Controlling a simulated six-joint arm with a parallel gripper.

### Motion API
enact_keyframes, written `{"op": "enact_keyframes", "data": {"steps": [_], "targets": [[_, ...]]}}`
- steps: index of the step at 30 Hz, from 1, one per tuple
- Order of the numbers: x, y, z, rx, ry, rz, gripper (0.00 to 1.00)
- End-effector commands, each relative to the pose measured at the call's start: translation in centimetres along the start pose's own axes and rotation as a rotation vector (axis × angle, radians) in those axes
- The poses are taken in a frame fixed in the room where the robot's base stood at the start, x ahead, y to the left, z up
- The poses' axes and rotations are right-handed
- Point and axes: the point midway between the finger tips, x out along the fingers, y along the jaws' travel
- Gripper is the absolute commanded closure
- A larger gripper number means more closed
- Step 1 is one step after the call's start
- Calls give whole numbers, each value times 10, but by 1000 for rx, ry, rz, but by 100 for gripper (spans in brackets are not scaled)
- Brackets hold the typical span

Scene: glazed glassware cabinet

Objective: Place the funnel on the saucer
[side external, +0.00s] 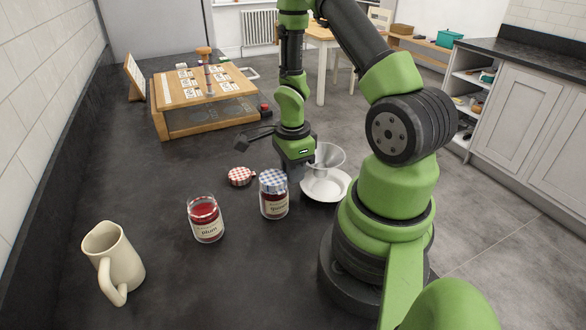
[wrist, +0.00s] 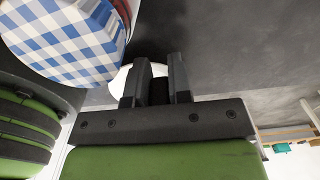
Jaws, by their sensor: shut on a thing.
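The clear, greyish funnel (side external: 328,157) is in the side external view, wide mouth up, directly above the white saucer (side external: 325,190). I cannot tell whether its lower end touches the saucer. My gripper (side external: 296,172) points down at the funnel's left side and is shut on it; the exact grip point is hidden. In the wrist view my gripper's two dark fingers (wrist: 158,80) are close together. A white patch of what looks like the saucer (wrist: 121,80) shows beside and behind them. The funnel is not clearly visible there.
A blue-checked-lid jar (side external: 274,196) stands close to the left of the saucer, and its lid (wrist: 65,38) fills the wrist view's upper left. A plum jar (side external: 205,218), red-checked lid (side external: 241,177), cream jug (side external: 113,262) and wooden case (side external: 205,98) also stand on the dark counter.

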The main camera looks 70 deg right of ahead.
Motion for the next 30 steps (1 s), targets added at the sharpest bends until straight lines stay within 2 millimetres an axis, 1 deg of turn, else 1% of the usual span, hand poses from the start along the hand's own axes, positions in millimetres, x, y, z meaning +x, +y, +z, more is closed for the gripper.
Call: {"op": "enact_keyframes", "data": {"steps": [2, 3, 5, 6, 15, 20, 25, 30], "targets": [[0, 0, 0, 0, 0, -1, 100], [0, 0, 0, 0, 0, 0, 79], [0, 0, 0, 0, 0, 0, 65], [0, 0, 0, 0, 0, 0, 56], [-1, 0, 0, 0, 1, -1, 56], [-10, -1, -1, 2, 6, -5, 56], [-32, -1, 0, 1, 0, -7, 56], [-66, -1, 0, 0, 0, -10, 56]]}}
